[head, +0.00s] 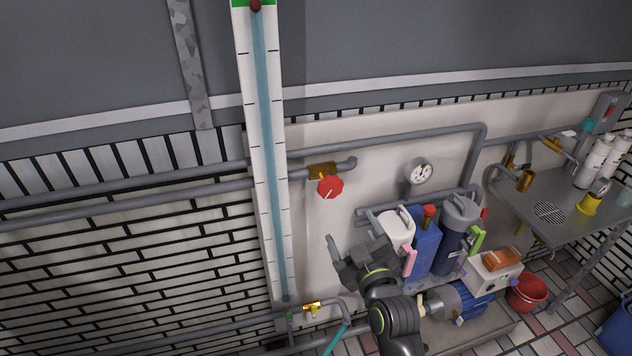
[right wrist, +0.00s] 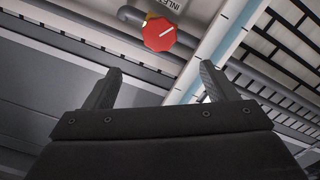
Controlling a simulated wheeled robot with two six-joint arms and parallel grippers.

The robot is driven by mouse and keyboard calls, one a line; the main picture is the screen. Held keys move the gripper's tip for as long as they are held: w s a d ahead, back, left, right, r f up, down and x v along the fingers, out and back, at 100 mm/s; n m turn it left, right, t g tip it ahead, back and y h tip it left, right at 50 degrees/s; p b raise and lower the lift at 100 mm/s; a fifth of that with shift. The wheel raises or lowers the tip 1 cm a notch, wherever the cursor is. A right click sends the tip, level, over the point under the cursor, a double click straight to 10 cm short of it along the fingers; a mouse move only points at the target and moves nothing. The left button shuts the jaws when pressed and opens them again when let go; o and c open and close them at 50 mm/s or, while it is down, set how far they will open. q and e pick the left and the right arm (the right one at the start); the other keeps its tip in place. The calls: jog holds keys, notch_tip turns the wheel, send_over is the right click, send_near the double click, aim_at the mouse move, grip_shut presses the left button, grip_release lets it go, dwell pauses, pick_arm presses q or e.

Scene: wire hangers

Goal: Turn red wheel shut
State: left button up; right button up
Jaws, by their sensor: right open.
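The red wheel (head: 330,187) is a small octagonal red handle with a white line on its face. It sits on a brass valve (head: 321,170) at the end of a grey wall pipe. In the right wrist view the red wheel (right wrist: 159,34) shows above and beyond the fingers, its white line slanting. My right gripper (head: 357,248) is below and slightly right of the wheel in the head view, apart from it. It also shows in the right wrist view (right wrist: 158,88) with its two fingers spread and nothing between them. My left gripper is not in view.
A tall gauge with a blue column (head: 268,150) stands just left of the wheel. A round pressure gauge (head: 420,174) is to the right. A white container (head: 396,228), a blue canister (head: 425,240) and a pump (head: 457,302) crowd the lower right. A metal table (head: 550,212) stands far right.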

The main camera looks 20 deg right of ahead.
aim_at(331, 189)
jog(key=w+p, duration=0.1)
jog(key=w, duration=1.3)
jog(key=shift+w+a, duration=0.1)
jog(key=shift+w, duration=1.05)
jog(key=shift+c, duration=0.3)
jog(key=c, duration=0.9)
